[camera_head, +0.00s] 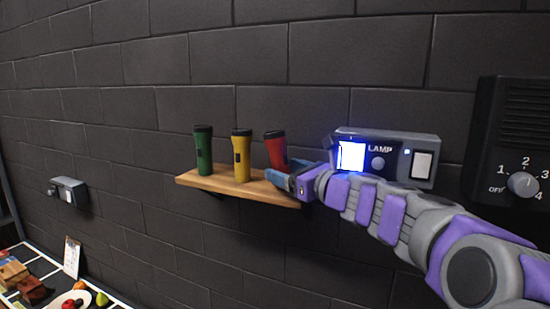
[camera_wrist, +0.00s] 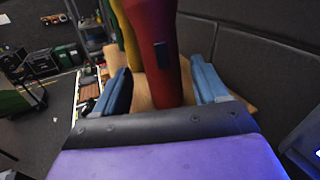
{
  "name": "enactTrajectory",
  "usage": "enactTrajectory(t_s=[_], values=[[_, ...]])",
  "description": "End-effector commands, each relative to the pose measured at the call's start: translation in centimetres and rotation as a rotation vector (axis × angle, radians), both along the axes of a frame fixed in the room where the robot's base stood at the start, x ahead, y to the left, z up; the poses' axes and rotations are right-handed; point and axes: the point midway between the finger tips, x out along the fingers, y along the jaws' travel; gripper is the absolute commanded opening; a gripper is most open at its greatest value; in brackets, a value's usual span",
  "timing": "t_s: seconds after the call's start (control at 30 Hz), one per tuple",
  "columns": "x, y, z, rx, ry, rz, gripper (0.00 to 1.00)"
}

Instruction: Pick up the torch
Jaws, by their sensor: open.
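Three torches stand on a wooden shelf (camera_head: 222,184) on the dark block wall: a green torch (camera_head: 204,150), a yellow torch (camera_head: 242,155) and a red torch (camera_head: 276,148). The red torch is at the right, tilted in the head view, its lower part hidden behind my gripper (camera_head: 283,178). In the wrist view the red torch (camera_wrist: 160,55) stands between the two blue fingers of my gripper (camera_wrist: 165,88), which are open with a gap on each side. The yellow torch (camera_wrist: 130,42) and part of the green torch (camera_wrist: 112,20) show behind it.
A lamp box (camera_head: 385,155) with a lit blue-white panel is on the wall right of the shelf, behind my arm. A black dial panel (camera_head: 515,150) is at the far right. A small wall box (camera_head: 68,191) and a table with fruit (camera_head: 75,300) are at the left.

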Motion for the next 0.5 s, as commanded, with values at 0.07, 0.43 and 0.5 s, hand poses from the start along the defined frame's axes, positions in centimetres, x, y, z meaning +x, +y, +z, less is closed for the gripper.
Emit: enactTrajectory(t_s=[0.07, 0.43, 0.5], values=[[0.2, 0.1, 0.0, 0.001, 0.0, -0.001, 0.73], [3.4, 3.4, -0.2, -0.003, 0.0, -0.001, 0.73], [3.6, 3.9, -0.1, -0.003, -0.001, 0.0, 0.73]])
